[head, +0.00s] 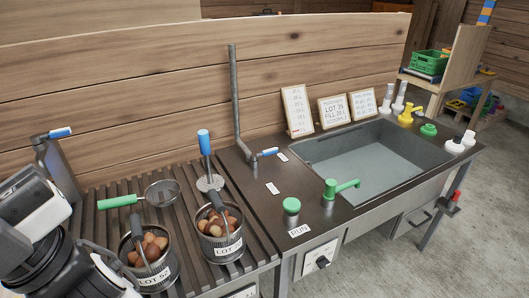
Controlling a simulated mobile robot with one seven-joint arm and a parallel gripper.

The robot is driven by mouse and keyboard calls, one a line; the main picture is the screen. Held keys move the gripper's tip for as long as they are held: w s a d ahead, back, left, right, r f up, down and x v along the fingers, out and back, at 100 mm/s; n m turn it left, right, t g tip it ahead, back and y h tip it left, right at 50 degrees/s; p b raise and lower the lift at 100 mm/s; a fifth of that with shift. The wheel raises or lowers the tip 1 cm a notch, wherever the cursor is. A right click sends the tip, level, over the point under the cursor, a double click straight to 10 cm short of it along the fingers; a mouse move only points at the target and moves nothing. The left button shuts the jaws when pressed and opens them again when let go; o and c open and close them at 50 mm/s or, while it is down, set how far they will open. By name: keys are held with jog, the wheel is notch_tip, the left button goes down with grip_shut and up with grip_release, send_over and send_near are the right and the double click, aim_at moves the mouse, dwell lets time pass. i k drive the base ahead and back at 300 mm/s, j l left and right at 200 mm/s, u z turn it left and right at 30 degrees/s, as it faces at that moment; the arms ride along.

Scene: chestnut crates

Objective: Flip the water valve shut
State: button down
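A grey standpipe (236,100) rises at the back left of the sink counter. A small valve with a blue lever (265,154) sits at its foot; the lever points to the right, roughly level. A green swivel-like fitting (341,188) stands at the sink's front edge, its arm pointing right. A red-handled fitting (450,202) hangs at the counter's right end. Which of these fittings carries the water, I cannot tell for sure. Parts of my white and black arm show at the lower left, well apart from the standpipe.
The sink (318,152) holds greyish water or a grey bottom. A blue-handled tool (204,143) stands upright before the standpipe.

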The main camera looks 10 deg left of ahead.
aim_at(253, 156)
jog(key=i+l+u, duration=0.2)
jog(key=l, duration=0.25)
jog(key=i+l+u, duration=0.25)
jog(key=i+l, duration=0.15)
